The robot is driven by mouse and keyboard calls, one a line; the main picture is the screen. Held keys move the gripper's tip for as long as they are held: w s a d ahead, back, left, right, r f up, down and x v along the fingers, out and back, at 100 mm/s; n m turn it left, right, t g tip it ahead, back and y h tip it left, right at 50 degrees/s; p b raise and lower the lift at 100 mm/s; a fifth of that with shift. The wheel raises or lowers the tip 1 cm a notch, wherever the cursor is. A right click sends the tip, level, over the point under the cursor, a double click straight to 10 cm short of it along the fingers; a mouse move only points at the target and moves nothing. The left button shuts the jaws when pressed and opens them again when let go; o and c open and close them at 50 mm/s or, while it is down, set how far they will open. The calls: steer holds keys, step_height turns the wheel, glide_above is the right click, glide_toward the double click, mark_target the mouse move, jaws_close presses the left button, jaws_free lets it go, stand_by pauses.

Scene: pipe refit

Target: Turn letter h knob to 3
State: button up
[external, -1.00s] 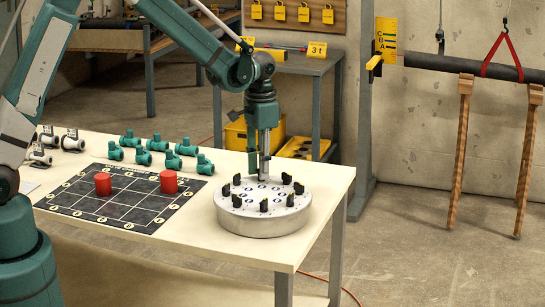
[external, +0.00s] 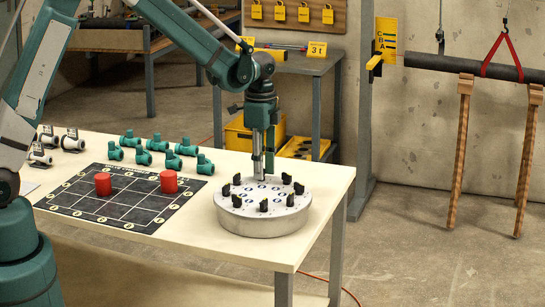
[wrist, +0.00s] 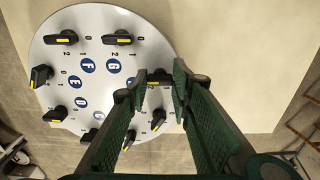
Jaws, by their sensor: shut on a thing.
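A round silver dial plate (external: 262,222) stands on the table's right part, with several black knobs around its rim. The wrist view shows its top (wrist: 75,25) with blue letter discs; G, F, E, D and C can be read. My gripper (external: 263,176) points straight down at the plate's far edge. In the wrist view its two fingers (wrist: 160,78) are closed on a black knob (wrist: 158,76), one past the G knob (wrist: 120,38). By letter order this is the h knob; its letter disc is hidden by a finger. Its setting cannot be read.
Neighbouring knobs stand close on both sides, one of them (wrist: 158,118) beyond the fingers. A dark grid mat (external: 130,215) with two red cylinders (external: 168,182) lies to the left. Several green pipe fittings (external: 187,147) lie behind it.

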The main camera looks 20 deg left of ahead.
stand_by(0.4)
steer(key=o, duration=0.9)
steer(key=shift+r, duration=0.15)
step_height(320, 180, up, 12)
stand_by(0.5)
